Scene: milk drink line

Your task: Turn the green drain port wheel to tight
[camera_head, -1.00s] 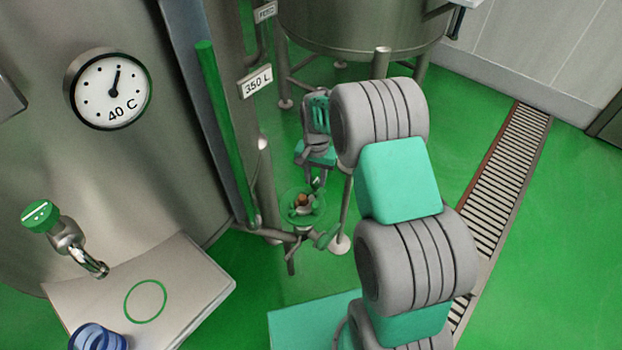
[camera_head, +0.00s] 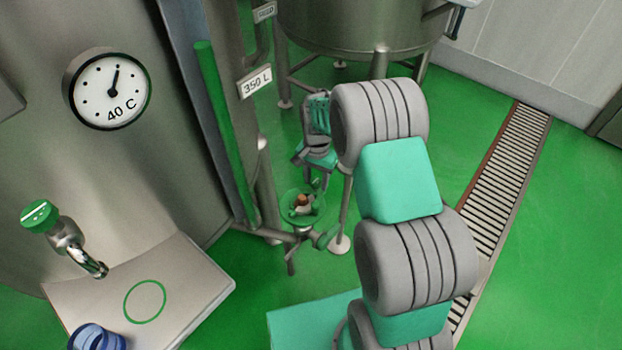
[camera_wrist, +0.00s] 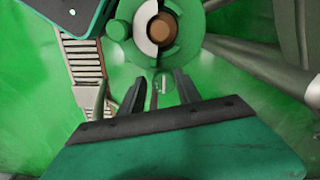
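The green drain port wheel (camera_head: 303,217) sits low on the pipework beside the tank in the head view, with a brown centre and a pale patch. In the wrist view the wheel (camera_wrist: 190,35) fills the top middle, showing a brown hub, a white arc and a green knob at its left. My gripper (camera_wrist: 159,90) is just below the wheel's edge in that view, its two dark fingers apart. A small green round part with a white mark (camera_wrist: 163,83) shows between the fingers. I cannot tell whether they touch it.
A tank with a round dial (camera_head: 110,90) and a green-capped tap (camera_head: 40,216) stands at left, above a ledge (camera_head: 195,275). A blue cup (camera_head: 95,337) is at bottom left. Pipes and a post stand close around the wheel. A floor drain grate (camera_head: 505,170) runs at right.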

